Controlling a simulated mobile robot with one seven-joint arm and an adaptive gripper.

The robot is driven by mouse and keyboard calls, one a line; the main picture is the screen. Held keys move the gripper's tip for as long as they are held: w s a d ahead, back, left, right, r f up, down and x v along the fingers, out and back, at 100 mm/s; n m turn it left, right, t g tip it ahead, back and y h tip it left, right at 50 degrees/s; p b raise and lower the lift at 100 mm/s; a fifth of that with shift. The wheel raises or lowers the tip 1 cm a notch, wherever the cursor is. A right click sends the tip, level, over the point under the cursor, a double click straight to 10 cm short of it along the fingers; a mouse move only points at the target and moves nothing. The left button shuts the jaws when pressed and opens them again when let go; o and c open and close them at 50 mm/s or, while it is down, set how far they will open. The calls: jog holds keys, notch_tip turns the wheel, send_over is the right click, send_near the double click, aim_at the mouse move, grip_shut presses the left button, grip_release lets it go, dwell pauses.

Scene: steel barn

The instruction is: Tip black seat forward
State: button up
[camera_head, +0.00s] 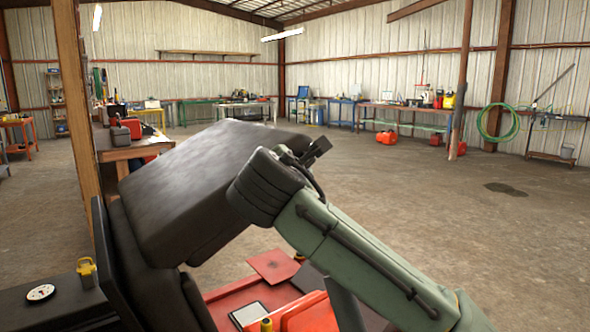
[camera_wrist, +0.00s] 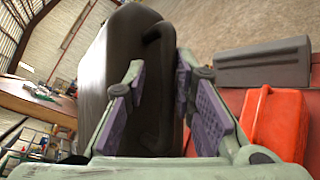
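The black seat (camera_head: 205,180) fills the middle of the head view. It is tilted, its broad top face slanting up to the right. In the wrist view the seat (camera_wrist: 110,50) stands left of centre, with a black loop handle (camera_wrist: 168,60) along its edge. My gripper (camera_wrist: 162,90) has its two purple-padded fingers apart, one on each side of the handle. I cannot tell whether either pad touches it. In the head view my wrist is at the seat's right side and the fingertips are hidden.
Below the seat is a red deck (camera_head: 225,302) with a red box (camera_head: 308,314); the wrist view shows this box (camera_wrist: 277,122) beside a grey block (camera_wrist: 262,62). A wooden post (camera_head: 75,110) and a workbench (camera_head: 125,150) stand left. Open floor (camera_head: 450,220) lies right.

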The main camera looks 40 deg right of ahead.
jog(key=v, duration=1.2)
